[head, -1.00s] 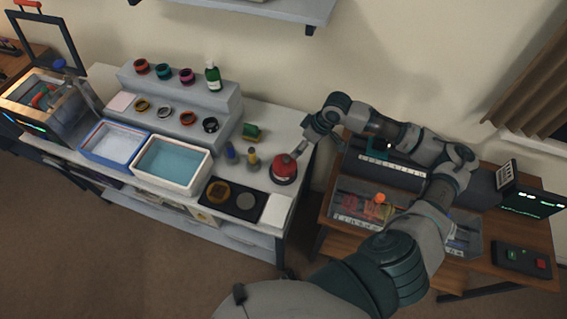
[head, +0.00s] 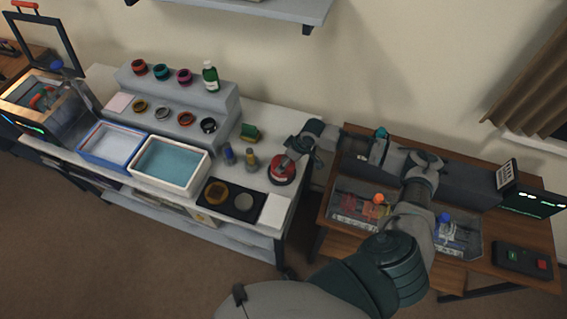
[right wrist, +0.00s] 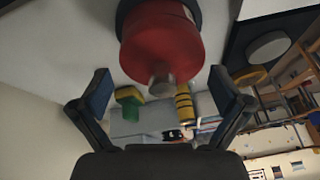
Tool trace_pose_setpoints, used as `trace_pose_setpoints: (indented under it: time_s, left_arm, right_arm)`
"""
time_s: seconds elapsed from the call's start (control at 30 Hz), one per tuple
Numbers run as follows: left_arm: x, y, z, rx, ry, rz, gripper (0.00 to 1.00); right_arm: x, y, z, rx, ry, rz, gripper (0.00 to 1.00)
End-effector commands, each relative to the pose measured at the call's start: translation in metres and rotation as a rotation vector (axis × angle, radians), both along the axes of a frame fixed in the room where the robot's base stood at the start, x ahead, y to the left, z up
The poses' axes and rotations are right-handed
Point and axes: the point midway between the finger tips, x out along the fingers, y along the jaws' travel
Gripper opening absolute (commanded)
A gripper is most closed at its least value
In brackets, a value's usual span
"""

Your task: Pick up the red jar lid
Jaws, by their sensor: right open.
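The red jar lid (head: 281,175) is a round red piece with a dark base, at the right end of the white bench. In the right wrist view the red lid (right wrist: 160,48) shows large, with a grey knob facing the camera. My right gripper (head: 284,157) is right at the lid in the head view and partly covers it. In the right wrist view my right gripper (right wrist: 162,95) is open, its two fingers apart, with the lid ahead between and beyond the tips. Contact is not visible. My left gripper is not in view.
A yellow-banded bottle (head: 251,161), a blue bottle (head: 229,154) and a green-yellow sponge (head: 251,132) stand close to the left of the lid. A black mat (head: 228,207) and white pad (head: 276,210) lie in front. A stepped rack (head: 228,103) with coloured rings stands behind left.

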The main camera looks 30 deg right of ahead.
Motion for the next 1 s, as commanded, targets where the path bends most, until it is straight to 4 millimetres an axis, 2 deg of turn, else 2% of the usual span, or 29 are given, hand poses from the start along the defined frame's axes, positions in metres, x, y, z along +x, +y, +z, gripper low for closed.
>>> trace_pose_setpoints:
  time_s: [0.13, 0.27, 0.4, 0.57, 0.73, 0.93, 0.97, 1.0]
  left_arm:
    - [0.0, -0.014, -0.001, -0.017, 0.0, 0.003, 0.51]
    - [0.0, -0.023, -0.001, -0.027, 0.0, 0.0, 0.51]
    - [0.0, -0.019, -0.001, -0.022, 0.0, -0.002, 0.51]
    - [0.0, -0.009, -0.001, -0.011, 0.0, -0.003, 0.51]
    - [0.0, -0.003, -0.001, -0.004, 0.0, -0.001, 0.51]
    - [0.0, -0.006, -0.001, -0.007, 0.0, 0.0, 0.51]
    - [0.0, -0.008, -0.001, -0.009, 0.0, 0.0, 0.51]
    - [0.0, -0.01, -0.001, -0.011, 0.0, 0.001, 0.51]
  right_arm:
    - [0.006, 0.008, -0.018, -0.001, 0.0, 0.0, 1.0]
    - [0.007, 0.011, -0.022, -0.006, -0.001, 0.0, 1.0]
    - [0.007, 0.012, -0.022, -0.007, 0.0, 0.0, 1.0]
    - [0.007, 0.011, -0.022, -0.004, 0.0, 0.001, 0.61]
    - [0.006, 0.01, -0.024, -0.001, 0.002, 0.003, 0.57]
    - [0.005, 0.009, -0.025, -0.004, 0.007, 0.003, 0.56]
    - [0.005, 0.009, -0.026, -0.004, 0.008, 0.003, 0.51]
    - [0.004, 0.009, -0.026, -0.005, 0.008, 0.003, 0.51]
